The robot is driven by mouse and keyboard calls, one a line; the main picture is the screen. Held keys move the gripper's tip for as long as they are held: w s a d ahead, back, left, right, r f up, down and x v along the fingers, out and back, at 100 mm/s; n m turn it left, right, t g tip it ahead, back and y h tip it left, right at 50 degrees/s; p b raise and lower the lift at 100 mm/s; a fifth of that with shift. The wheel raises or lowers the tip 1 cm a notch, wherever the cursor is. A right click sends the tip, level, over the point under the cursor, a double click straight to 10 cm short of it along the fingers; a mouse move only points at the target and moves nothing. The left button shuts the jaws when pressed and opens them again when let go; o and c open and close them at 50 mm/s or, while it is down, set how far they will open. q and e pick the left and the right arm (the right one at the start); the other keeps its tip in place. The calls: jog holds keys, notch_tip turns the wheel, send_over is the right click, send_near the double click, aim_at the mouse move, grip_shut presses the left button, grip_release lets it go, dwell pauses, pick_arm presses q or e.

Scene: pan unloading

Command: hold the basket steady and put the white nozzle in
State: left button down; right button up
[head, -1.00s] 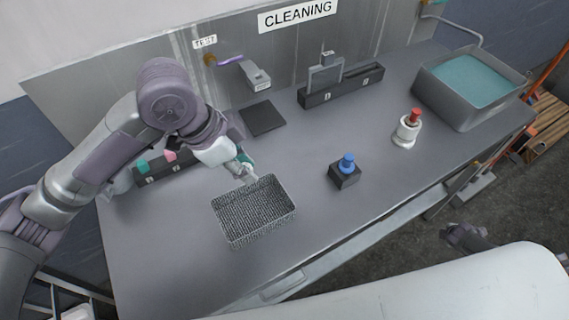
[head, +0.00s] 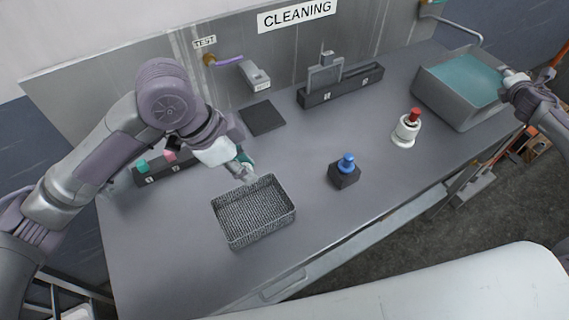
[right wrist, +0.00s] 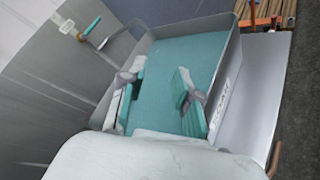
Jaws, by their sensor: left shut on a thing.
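The wire mesh basket (head: 253,212) stands on the grey bench at the front left, and its inside looks empty. My left gripper (head: 245,175) is shut on the basket's back rim. A white round piece with a red top (head: 406,130) stands upright on the bench right of centre; it looks like the white nozzle. My right gripper (head: 508,78) is at the right edge of the basin, well apart from the white piece. In the right wrist view my right gripper (right wrist: 158,90) is open and empty, its fingers spread in front of the basin.
A grey basin (head: 462,112) with teal liquid stands at the back right. A black block with a blue top (head: 345,172) stands between basket and white piece. A dark slotted rack (head: 340,88) and a dark flat pad (head: 262,118) lie behind. The bench front is clear.

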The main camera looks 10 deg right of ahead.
pick_arm(q)
jog(key=shift+w, duration=0.1)
pick_arm(e)
jog(key=w+a+r+n+t+y, duration=0.35)
jog(key=w+a+r, duration=0.35)
jog(key=a+r, duration=0.25)
jog(key=w+a+f+n+g+y, duration=0.1)
jog(key=a+f+n+g+y, duration=0.35)
jog(key=a, duration=1.05)
jog(key=w+a+r+n+t+y, duration=0.15)
jog(key=a+y, duration=0.55)
jog(key=a, duration=0.7)
jog(key=s+a+f+n+g+y, duration=0.2)
jog(key=a+g, duration=0.1)
jog(key=a, duration=0.4)
jog(key=s+a+f+n+g+y, duration=0.1)
jog(key=s+a+n+g, duration=0.15)
jog(key=a, duration=0.45)
pick_arm(q)
jog(key=shift+a, duration=0.1)
pick_arm(e)
jog(key=n+g+h, duration=0.5)
jog(key=g+h, duration=0.3)
jog(key=h, duration=0.3)
send_over(284, 200)
notch_tip(284, 200, down, 6)
jog(key=shift+d+f, duration=0.1)
jog(key=shift+f, duration=0.15)
notch_tip(284, 200, down, 11)
jog(key=shift+w+f, duration=0.1)
